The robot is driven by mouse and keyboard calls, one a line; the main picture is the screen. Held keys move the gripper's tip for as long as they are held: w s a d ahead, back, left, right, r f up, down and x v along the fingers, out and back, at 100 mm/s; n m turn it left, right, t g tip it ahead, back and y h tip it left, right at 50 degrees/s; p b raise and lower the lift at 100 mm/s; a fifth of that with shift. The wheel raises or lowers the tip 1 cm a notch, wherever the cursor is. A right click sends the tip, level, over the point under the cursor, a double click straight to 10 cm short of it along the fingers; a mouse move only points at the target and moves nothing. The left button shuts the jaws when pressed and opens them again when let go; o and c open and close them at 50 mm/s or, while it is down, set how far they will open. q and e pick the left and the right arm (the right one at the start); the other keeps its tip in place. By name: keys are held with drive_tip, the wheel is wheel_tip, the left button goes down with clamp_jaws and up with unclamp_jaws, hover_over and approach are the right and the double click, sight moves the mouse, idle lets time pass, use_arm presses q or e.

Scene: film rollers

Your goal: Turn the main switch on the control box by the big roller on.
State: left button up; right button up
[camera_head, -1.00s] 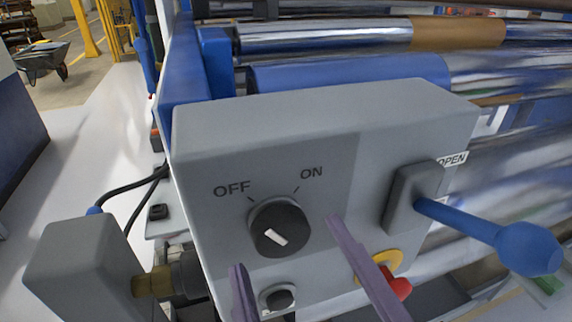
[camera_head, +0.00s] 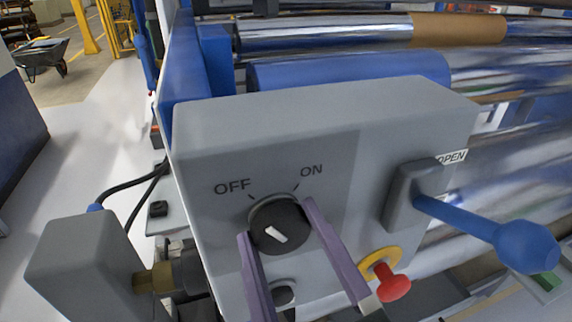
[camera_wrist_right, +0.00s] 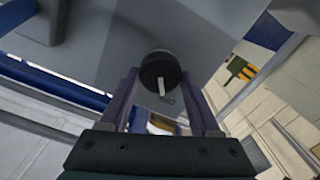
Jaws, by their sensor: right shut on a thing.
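The grey control box (camera_head: 380,120) fills the middle of the head view. On its front is the main switch (camera_head: 281,228), a round black knob with a white mark, below the printed words OFF and ON. The mark slants from upper left to lower right, in line with the OFF side. My right gripper (camera_head: 276,219) has one purple finger on each side of the knob and is shut on it. In the right wrist view the knob (camera_wrist_right: 154,66) sits between the fingertips. My left gripper is not in view.
A red button (camera_head: 394,284) on a yellow ring is close to the right finger. A blue-knobbed lever (camera_head: 525,246) sticks out at the right by an OPEN label. A smaller black control (camera_head: 284,295) is partly hidden below the switch. Rollers (camera_head: 345,70) run behind the box.

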drive_tip(key=c, duration=0.5)
drive_tip(key=shift+r+m, duration=0.1)
drive_tip(key=shift+m, duration=0.3)
drive_tip(key=shift+m+p, duration=0.5)
drive_tip(key=shift+m, duration=0.5)
drive_tip(key=m, duration=0.3)
drive_tip(key=shift+d+m+p, duration=0.1)
drive_tip(key=shift+m+p, duration=0.25)
drive_tip(key=shift+m, duration=0.05)
drive_tip(key=m, duration=0.3)
drive_tip(key=shift+d, duration=0.1)
drive_tip(key=shift+w+m, duration=0.1)
drive_tip(key=shift+m, duration=2)
